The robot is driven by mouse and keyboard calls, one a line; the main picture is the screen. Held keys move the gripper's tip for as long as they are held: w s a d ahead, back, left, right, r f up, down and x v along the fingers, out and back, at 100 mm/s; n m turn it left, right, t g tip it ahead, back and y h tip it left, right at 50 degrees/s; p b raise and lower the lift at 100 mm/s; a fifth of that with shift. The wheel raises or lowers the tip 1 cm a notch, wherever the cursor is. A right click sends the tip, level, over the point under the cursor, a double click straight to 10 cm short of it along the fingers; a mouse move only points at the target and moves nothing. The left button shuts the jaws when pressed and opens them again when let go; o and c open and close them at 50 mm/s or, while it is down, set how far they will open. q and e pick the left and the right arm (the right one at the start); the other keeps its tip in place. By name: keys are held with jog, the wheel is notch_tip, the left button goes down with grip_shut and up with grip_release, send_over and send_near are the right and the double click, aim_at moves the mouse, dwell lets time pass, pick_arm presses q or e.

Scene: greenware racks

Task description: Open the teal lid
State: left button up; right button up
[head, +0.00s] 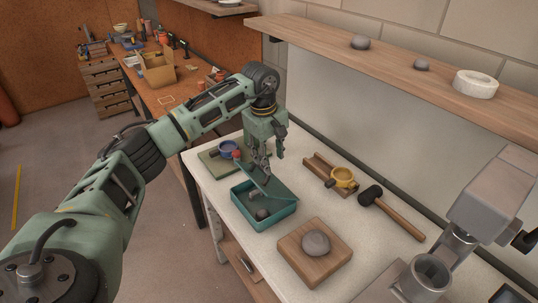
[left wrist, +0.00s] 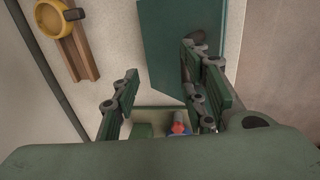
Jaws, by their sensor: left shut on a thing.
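The teal lid (head: 275,185) belongs to a teal box (head: 284,216) on the white worktop. The lid is tilted up, with its left end raised and its right end low at the box's right side. The box's inside shows below it, with a dark round lump (head: 262,214) and a grey piece in it. My left gripper (head: 262,170) is at the raised part of the lid, shut on it; the exact contact is partly hidden. In the left wrist view the lid (left wrist: 163,50) is a flat teal panel beside the fingers (left wrist: 160,102). My right gripper does not show.
A clay ball sits on a wooden board (head: 297,260) in front. Grey equipment (head: 490,200) fills the lower right.

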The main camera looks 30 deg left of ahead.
pick_arm(q)
jog(key=w+d+r+p, duration=0.1)
jog(key=w+r+p, duration=0.4)
jog(key=r, duration=0.2)
jog(key=shift+d+r, duration=0.2)
jog(key=shift+d, duration=0.15)
dwell(0.4)
dwell(0.3)
notch_tip(320, 180, up, 12)
jog(key=s, duration=0.1)
jog(key=shift+s+a, duration=0.3)
jog(key=shift+a, duration=0.05)
jog(key=shift+f, duration=0.1)
